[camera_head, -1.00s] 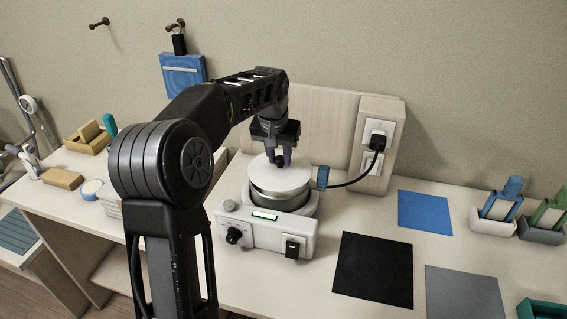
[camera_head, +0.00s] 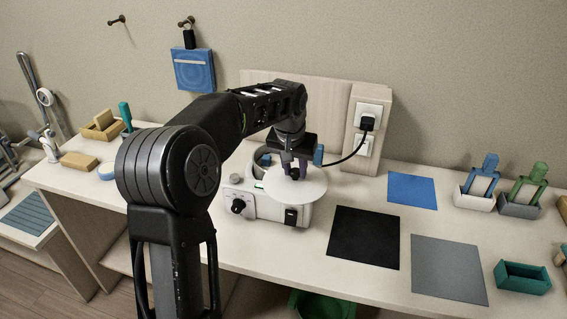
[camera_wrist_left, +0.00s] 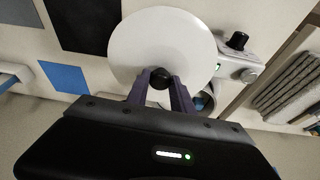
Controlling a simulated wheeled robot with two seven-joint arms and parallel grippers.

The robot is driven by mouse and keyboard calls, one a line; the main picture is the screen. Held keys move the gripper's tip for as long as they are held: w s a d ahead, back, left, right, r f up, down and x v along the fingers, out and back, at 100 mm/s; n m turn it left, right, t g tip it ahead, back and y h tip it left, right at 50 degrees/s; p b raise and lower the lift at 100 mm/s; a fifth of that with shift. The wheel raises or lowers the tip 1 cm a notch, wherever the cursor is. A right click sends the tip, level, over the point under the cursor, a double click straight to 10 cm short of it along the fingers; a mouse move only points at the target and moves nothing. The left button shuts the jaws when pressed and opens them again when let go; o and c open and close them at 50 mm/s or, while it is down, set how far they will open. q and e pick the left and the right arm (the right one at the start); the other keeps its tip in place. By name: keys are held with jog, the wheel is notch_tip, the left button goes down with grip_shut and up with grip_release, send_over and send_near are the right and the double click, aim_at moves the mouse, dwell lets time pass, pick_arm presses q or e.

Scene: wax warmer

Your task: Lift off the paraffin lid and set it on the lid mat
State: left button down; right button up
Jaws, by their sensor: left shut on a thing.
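The paraffin lid (camera_head: 313,188) is a white disc with a dark knob. My left gripper (camera_head: 294,172) is shut on the knob, which shows between the purple fingers in the left wrist view (camera_wrist_left: 160,78). The lid hangs off the pot, over the right front of the white wax warmer (camera_head: 268,208), and hides part of it. Part of the pot rim shows behind my gripper. Three flat mats lie right of the warmer: a black mat (camera_head: 364,238), a blue mat (camera_head: 412,190) and a grey mat (camera_head: 449,269). Which one is the lid mat I cannot tell. My right gripper is not in view.
A black cord runs from the warmer's blue connector (camera_head: 318,155) to the outlet panel (camera_head: 367,118). Brush holders (camera_head: 475,199) stand at the back right, and a teal tray (camera_head: 522,277) sits at the right front. All three mats are bare.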

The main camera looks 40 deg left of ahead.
pick_arm(q)
jog(key=s+d+f+m+h, duration=0.1)
jog(key=d+f+m, duration=0.25)
jog(key=d, duration=1.55)
jog(key=f+b, duration=0.4)
jog(key=f, duration=0.1)
jog(key=shift+d, duration=0.3)
